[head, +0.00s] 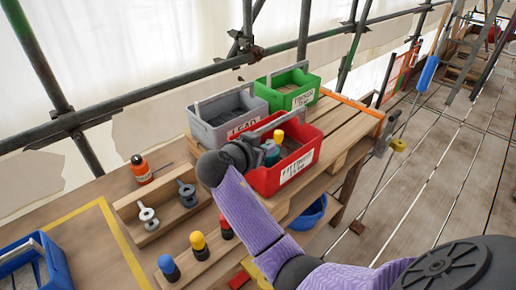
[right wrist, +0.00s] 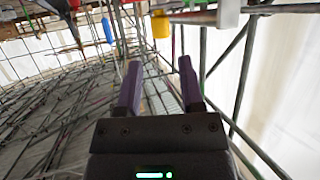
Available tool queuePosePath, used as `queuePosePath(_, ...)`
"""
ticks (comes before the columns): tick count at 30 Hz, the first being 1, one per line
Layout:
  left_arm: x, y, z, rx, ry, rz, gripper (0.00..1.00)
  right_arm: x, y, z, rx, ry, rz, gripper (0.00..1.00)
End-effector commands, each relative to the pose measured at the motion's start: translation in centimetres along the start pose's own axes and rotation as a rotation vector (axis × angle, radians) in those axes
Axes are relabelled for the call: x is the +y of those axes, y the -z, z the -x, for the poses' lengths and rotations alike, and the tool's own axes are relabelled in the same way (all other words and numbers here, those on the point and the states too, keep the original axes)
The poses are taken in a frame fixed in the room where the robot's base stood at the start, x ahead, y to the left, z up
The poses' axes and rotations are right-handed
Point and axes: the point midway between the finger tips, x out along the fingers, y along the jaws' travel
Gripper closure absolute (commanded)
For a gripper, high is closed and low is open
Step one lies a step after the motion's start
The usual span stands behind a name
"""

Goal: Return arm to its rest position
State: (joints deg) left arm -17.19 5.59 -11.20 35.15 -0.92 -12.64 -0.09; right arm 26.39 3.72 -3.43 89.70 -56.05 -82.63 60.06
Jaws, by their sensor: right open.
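My right arm (head: 250,215), in a purple patterned sleeve, reaches up from the lower right of the head view. Its dark gripper (head: 243,154) is over the near left side of the red bin (head: 290,172), partly hidden by my wrist. In the right wrist view the gripper (right wrist: 159,68) has two purple-dark fingers spread apart with nothing between them. My left arm and gripper do not show.
A grey bin (head: 222,126) and a green bin (head: 290,97) stand behind the red bin. The bench holds an orange bottle (head: 141,168), a wooden rack (head: 160,222), capped pegs (head: 199,245) and a blue bin (head: 52,262). Scaffold tubes (head: 125,96) run behind.

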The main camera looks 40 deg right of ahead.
Motion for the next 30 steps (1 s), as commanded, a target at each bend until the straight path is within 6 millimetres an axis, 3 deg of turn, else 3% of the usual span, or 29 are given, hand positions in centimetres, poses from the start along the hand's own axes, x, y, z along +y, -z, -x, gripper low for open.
queuePosePath(9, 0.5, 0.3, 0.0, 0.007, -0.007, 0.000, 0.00, 0.2, -0.6, 0.1, -0.013, 0.005, 0.016, 0.51)
queuePosePath(11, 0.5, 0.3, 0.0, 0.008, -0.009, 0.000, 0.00, 0.9, -2.4, 0.3, -0.061, 0.027, 0.073, 0.51)
queuePosePath(14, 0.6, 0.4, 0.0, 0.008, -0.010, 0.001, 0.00, 3.3, -7.5, 1.5, -0.204, 0.115, 0.254, 0.51)
queuePosePath(18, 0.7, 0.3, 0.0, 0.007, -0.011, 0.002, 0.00, 7.0, -13.6, 4.8, -0.398, 0.290, 0.514, 0.51)
queuePosePath(21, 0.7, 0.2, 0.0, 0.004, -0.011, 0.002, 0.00, 9.3, -16.5, 7.4, -0.502, 0.416, 0.661, 0.51)
queuePosePath(24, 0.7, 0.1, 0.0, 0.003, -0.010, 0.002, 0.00, 11.6, -18.6, 10.3, -0.588, 0.545, 0.788, 0.51)
queuePosePath(30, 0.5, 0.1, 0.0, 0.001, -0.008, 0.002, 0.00, 15.8, -21.0, 16.2, -0.717, 0.816, 0.991, 0.51)
